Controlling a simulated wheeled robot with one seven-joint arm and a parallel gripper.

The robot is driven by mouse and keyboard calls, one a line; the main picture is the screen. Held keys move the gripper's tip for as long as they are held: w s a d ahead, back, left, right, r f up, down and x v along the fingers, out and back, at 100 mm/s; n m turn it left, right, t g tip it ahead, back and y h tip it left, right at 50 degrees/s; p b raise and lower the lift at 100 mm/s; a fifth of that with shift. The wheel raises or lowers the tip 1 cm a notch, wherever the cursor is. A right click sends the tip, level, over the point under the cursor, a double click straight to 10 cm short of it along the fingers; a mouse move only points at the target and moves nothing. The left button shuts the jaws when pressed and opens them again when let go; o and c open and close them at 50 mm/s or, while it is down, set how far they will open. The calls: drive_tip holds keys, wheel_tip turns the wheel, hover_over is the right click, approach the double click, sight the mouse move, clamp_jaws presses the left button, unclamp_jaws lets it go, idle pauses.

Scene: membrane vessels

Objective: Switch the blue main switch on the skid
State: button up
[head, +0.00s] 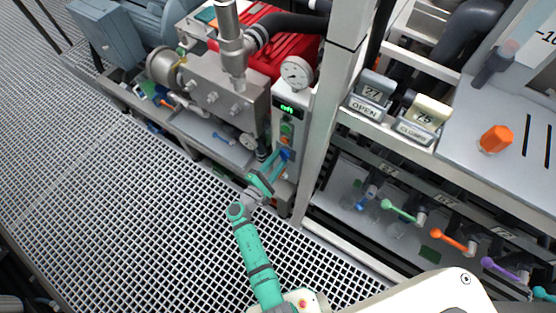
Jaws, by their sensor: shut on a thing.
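The blue main switch (286,154) is on the front of a narrow grey control box (287,98) on the skid. The box has a green lit display (288,109) and a green button (287,129) above the switch. My gripper (281,160) is at the end of my teal arm and reaches up to the box from below. Its fingers are shut on the blue switch and partly hide it. The exact angle of the switch is too small to tell.
A round gauge (296,73) sits above the box. A white frame post (325,115) stands close on its right. Valves with coloured handles, such as a green one (398,209), line the lower right shelf. The grating floor (120,220) at left is clear.

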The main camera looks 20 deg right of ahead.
drive_tip(key=o, duration=1)
drive_tip(key=shift+o, duration=0.2)
drive_tip(key=shift+a, duration=0.1)
drive_tip(key=v, duration=1)
drive_tip(key=shift+s+a, duration=0.2)
drive_tip(key=shift+s, duration=0.1)
